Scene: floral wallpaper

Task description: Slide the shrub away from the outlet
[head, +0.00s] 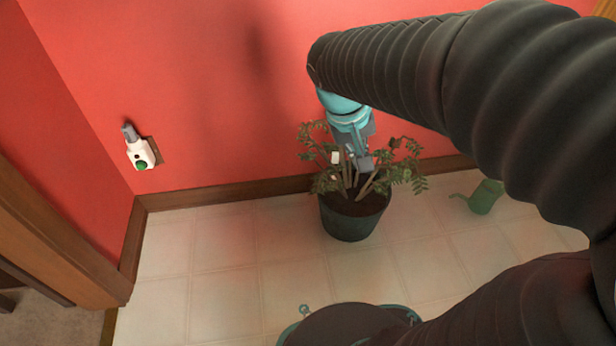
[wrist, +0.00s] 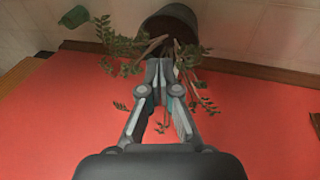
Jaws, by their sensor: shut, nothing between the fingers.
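The shrub is a leafy green plant in a dark round pot (head: 354,218). It stands upright on the tiled floor near the red wall, right of the middle in the head view. In the wrist view its pot (wrist: 170,22) is at the top. The outlet (head: 142,152), with a white plug-in device on it, is on the red wall at the left, well apart from the shrub. My gripper (head: 357,165) is shut and empty among the stems above the pot. In the wrist view its fingertips (wrist: 161,64) point toward the stems. Leaves partly hide the fingers in the head view.
A green watering can (head: 484,197) stands on the floor right of the shrub, and shows in the wrist view (wrist: 74,17). Brown baseboard (head: 230,192) runs along the wall. Tiled floor left of the pot is clear. A wooden door frame (head: 60,240) is at the left.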

